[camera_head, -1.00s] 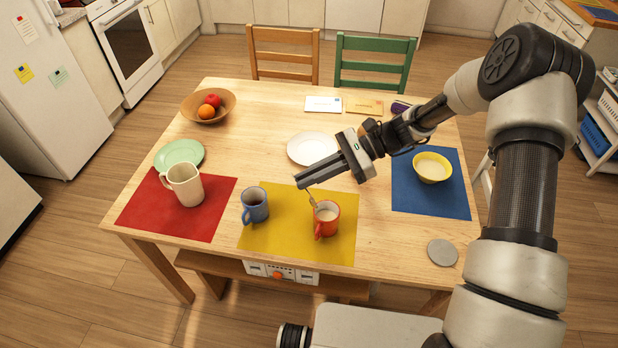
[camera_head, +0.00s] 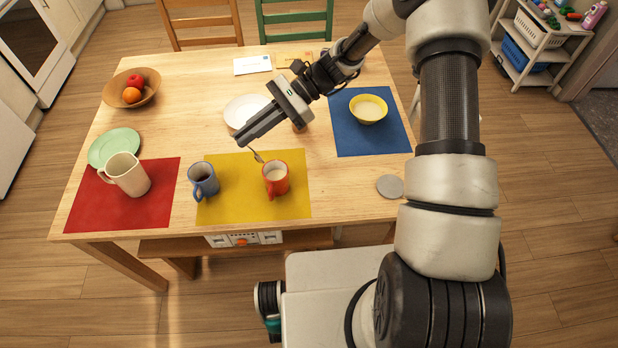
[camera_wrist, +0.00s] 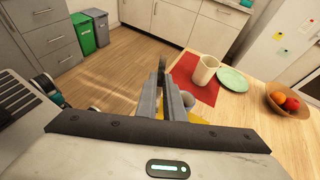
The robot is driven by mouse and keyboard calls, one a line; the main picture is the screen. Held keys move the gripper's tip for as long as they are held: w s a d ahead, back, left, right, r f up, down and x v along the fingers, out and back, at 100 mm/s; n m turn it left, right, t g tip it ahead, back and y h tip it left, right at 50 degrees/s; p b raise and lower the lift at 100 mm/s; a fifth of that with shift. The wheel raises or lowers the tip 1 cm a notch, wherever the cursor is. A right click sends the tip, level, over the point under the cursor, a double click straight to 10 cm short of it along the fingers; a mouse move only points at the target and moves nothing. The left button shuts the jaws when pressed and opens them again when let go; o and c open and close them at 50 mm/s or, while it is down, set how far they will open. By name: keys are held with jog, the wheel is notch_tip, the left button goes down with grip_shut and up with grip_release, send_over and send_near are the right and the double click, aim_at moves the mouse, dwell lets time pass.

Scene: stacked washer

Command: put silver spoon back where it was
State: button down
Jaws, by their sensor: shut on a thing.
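The silver spoon (camera_head: 257,155) hangs tilted from my gripper (camera_head: 239,139), which is shut on it. Its upper part is hidden at the jaws. Its lower end shows just behind and left of the rim of the red mug (camera_head: 281,182) and appears clear of it. The red mug holds pale liquid and stands on the yellow mat (camera_head: 234,211). The blue mug (camera_head: 204,184) with dark liquid stands at that mat's left edge. In the wrist view the gripper fingers (camera_wrist: 160,92) point forward; I cannot make out the spoon there.
A cream pitcher (camera_head: 130,178) stands on the red mat (camera_head: 92,208), by a green plate (camera_head: 112,146). A white plate (camera_head: 238,107) lies behind my gripper. A yellow bowl (camera_head: 368,110) is on the blue mat (camera_head: 372,143). A grey disc (camera_head: 390,187) lies front right; bare wood surrounds it.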

jog(key=w+d+r+m+t+h, duration=0.25)
jog(key=d+m+t, duration=0.45)
jog(key=d, duration=0.6)
jog(key=n+g+h+b, duration=0.2)
jog(key=n+h+b, duration=0.4)
jog(key=h+b, duration=0.3)
send_over(329, 198)
jog(key=p, duration=0.2)
notch_tip(329, 198, down, 18)
jog(key=shift+h, duration=0.35)
notch_tip(329, 198, down, 9)
jog(key=shift+b, duration=1.2)
jog(key=shift+f, duration=0.1)
jog(key=c, duration=2.2)
grip_release()
jog(key=o, duration=0.3)
jog(key=shift+o, duration=0.2)
